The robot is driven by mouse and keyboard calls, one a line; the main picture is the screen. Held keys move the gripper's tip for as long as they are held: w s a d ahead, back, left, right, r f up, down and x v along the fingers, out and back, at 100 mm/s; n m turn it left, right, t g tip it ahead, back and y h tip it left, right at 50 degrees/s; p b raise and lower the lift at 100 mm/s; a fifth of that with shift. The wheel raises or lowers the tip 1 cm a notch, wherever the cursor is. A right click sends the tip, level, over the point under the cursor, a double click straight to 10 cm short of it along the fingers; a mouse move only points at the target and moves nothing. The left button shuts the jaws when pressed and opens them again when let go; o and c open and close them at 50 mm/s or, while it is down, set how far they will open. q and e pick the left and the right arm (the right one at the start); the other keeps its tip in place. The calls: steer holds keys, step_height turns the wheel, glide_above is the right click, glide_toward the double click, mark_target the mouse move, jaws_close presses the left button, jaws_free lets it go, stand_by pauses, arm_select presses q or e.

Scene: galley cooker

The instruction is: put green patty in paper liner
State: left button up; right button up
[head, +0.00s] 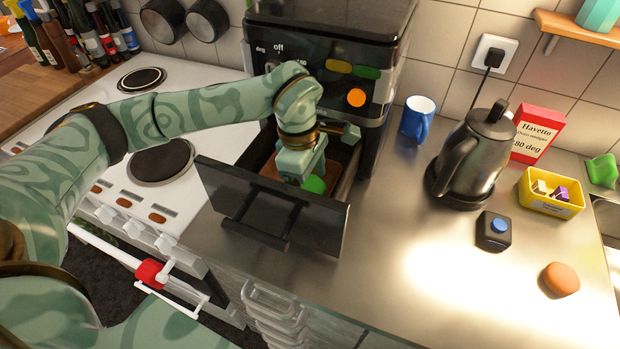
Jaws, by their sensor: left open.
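The green patty (316,185) shows low in the pulled-out drawer of the black fryer, just below my left gripper. A brown paper liner (268,169) shows in the same drawer, partly hidden behind my gripper and the drawer front. The patty seems to lie at the liner, but I cannot tell whether it rests fully inside. My left gripper (304,180) is open and points down into the drawer, close over the patty. Its fingertips are partly hidden. My right gripper is not in view.
The open drawer's dark front panel (270,210) stands before the gripper. The fryer body (330,60) rises behind. A blue mug (416,118), black kettle (474,150), yellow tub (550,195), blue-buttoned black box (494,232) and orange disc (561,279) stand right. The front counter is clear.

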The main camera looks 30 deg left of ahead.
arm_select(q)
step_height(320, 180, up, 12)
steer(key=a+p, duration=0.1)
steer(key=p, duration=0.1)
steer(key=shift+a, duration=0.4)
